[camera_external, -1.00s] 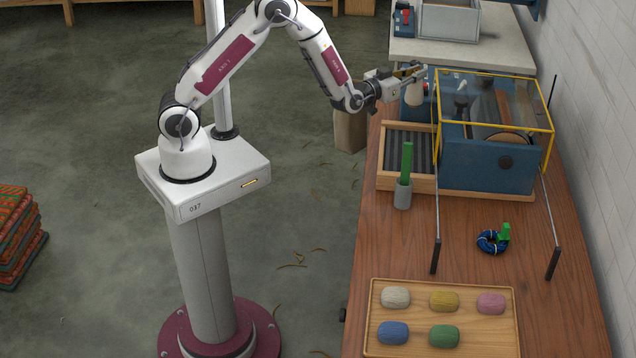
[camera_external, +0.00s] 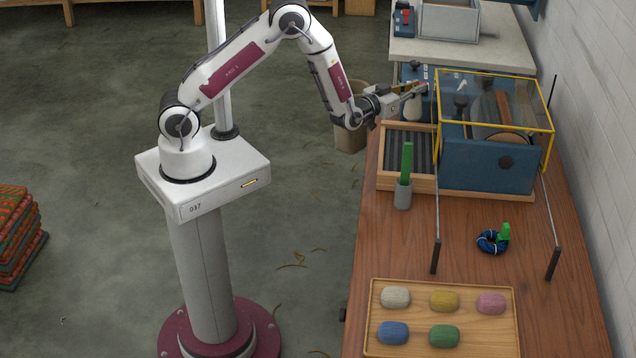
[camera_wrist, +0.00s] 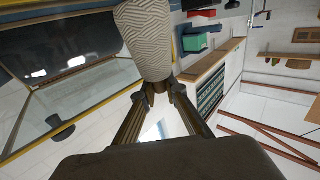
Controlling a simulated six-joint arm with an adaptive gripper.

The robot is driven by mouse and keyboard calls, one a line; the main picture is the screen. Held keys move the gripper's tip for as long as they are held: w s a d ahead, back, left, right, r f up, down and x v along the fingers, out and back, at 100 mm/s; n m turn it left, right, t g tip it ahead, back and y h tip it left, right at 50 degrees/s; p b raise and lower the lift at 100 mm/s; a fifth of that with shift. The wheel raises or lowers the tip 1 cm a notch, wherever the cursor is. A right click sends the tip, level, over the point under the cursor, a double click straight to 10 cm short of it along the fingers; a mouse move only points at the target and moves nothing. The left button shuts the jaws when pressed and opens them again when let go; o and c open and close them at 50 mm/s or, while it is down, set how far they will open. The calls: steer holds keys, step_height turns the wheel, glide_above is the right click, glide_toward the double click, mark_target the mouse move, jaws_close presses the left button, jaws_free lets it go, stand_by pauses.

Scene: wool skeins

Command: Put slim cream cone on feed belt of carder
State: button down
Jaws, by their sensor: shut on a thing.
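My gripper (camera_external: 417,90) is shut on the slim cream cone (camera_external: 412,108), holding it near the rear left corner of the carder. In the wrist view the cone (camera_wrist: 147,38) has a zigzag-patterned surface, and the closed fingertips (camera_wrist: 160,88) grip its narrow end. The carder (camera_external: 487,165) is a blue machine under a yellow-framed clear guard. Its feed belt (camera_external: 422,150) is a dark ribbed strip in a wooden frame on the carder's left side. The cone appears beyond the rear end of the belt; whether it touches anything is unclear.
A grey cup (camera_external: 402,195) with a green upright piece stands just in front of the belt frame. A wooden tray (camera_external: 374,320) with several coloured skeins lies at the front of the bench. A blue ring with a green tag (camera_external: 490,243) lies on the right.

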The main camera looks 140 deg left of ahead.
mark_target(403, 118)
steer(key=shift+f, duration=2.7)
steer(key=shift+f, duration=0.15)
steer(key=shift+f, duration=1.75)
steer(key=shift+f, duration=0.1)
steer(key=c, duration=2)
jaws_free()
steer(key=shift+c, duration=0.2)
steer(key=d, duration=1.2)
